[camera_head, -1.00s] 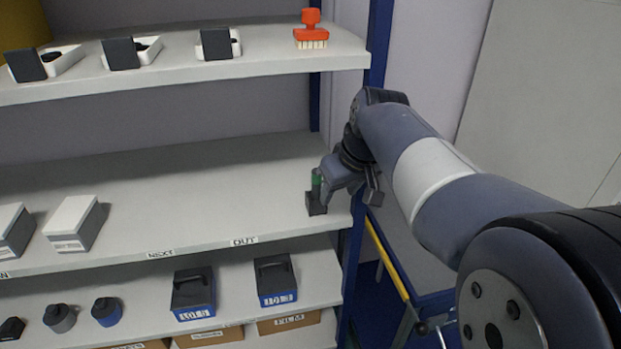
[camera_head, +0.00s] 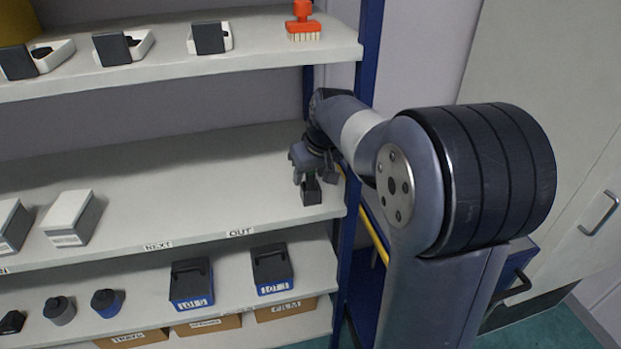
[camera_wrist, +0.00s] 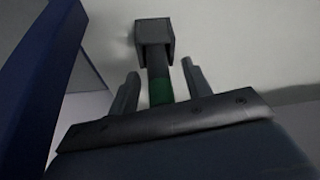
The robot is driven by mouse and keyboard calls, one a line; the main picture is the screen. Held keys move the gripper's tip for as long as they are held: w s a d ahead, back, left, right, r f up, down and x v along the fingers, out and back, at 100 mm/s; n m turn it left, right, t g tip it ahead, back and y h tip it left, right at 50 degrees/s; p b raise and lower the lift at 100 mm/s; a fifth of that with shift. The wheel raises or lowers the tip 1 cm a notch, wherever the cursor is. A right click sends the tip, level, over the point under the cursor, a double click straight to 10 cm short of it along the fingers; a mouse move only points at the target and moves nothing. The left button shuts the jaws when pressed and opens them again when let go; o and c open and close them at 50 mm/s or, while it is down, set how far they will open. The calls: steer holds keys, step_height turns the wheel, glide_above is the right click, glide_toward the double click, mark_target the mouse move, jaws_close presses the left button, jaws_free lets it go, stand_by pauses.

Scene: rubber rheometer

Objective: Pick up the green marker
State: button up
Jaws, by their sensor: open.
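The green marker (camera_wrist: 161,92) stands in a small dark square holder (camera_head: 312,194) at the right end of the middle shelf. In the wrist view the holder (camera_wrist: 154,32) is beyond the fingertips, and the marker runs from it back between the two fingers. My gripper (camera_wrist: 160,69) is open, with one finger on each side of the marker and a gap visible on both sides. In the head view my gripper (camera_head: 311,174) is just above the holder and hides the marker.
A blue rack post (camera_head: 349,240) stands close to the right of my gripper. The upper shelf (camera_head: 270,58) overhead carries an orange brush (camera_head: 304,22). White boxes (camera_head: 68,218) sit at the left of the middle shelf; its centre is clear.

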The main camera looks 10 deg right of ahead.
steer(key=shift+f, duration=0.15)
jaws_close()
stand_by(0.4)
steer(key=shift+r+p, duration=1.1)
steer(key=shift+r, duration=0.4)
steer(key=shift+w+f+b, duration=0.1)
steer(key=shift+f+b, duration=0.1)
steer(key=shift+b, duration=0.15)
steer(key=shift+s+t+b, duration=0.2)
steer(key=shift+t+b, duration=0.1)
steer(key=shift+b, duration=0.05)
steer(key=shift+f+b, duration=0.1)
steer(key=shift+b, duration=0.2)
